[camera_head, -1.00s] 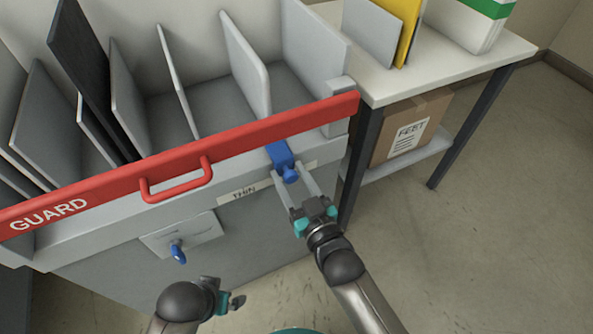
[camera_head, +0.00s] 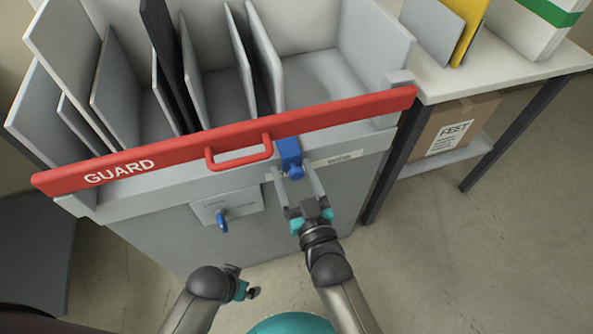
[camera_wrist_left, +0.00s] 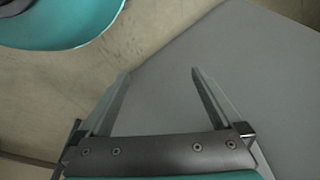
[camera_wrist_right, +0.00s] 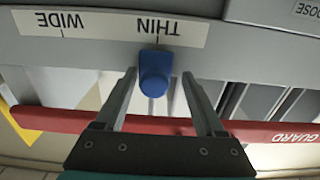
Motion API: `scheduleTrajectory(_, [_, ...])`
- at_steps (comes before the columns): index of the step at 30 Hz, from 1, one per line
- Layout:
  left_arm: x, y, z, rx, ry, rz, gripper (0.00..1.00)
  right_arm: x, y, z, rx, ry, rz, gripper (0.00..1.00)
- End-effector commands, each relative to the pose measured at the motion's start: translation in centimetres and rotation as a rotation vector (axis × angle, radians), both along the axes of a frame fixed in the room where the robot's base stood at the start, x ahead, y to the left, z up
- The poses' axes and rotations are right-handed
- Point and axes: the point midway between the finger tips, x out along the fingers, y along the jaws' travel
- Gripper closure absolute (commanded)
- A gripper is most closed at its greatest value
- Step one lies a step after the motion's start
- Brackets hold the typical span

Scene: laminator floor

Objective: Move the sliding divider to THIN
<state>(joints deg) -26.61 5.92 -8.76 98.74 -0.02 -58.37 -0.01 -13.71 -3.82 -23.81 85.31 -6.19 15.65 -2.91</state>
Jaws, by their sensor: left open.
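The sliding divider's blue handle (camera_head: 290,155) sits on the bin's front rail just under the red guard. In the right wrist view the blue knob (camera_wrist_right: 155,72) lines up with the THIN mark on the label strip (camera_wrist_right: 110,28); WIDE is at the strip's other end. My right gripper (camera_head: 298,182) has its fingers on either side of the knob. In the right wrist view the fingers (camera_wrist_right: 158,76) stand apart with a gap at the knob's right side. My left gripper (camera_head: 246,290) is low in front of the bin; its wrist view shows the fingers (camera_wrist_left: 160,72) apart and empty.
The red guard bar (camera_head: 340,111) with its handle (camera_head: 238,152) crosses the bin front. A plate with a blue lever (camera_head: 222,220) is below. Several upright panels (camera_head: 115,85) stand in the bin. A table (camera_head: 505,65) with a box (camera_head: 455,132) below stands right.

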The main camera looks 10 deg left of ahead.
Motion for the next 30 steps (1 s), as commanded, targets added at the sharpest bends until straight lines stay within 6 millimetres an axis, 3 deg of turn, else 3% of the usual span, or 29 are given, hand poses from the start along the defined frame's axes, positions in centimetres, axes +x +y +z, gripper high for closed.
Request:
scheduleTrajectory(14, [0.0,0.0,0.2,-0.001,-0.004,0.0,0.0,-0.6,-0.5,0.0,-0.001,0.003,-0.003,0.31])
scheduleTrajectory(30, [-2.6,1.9,-4.7,0.024,0.023,-0.005,0.0,-7.6,-3.5,0.1,-0.003,0.004,-0.001,0.31])
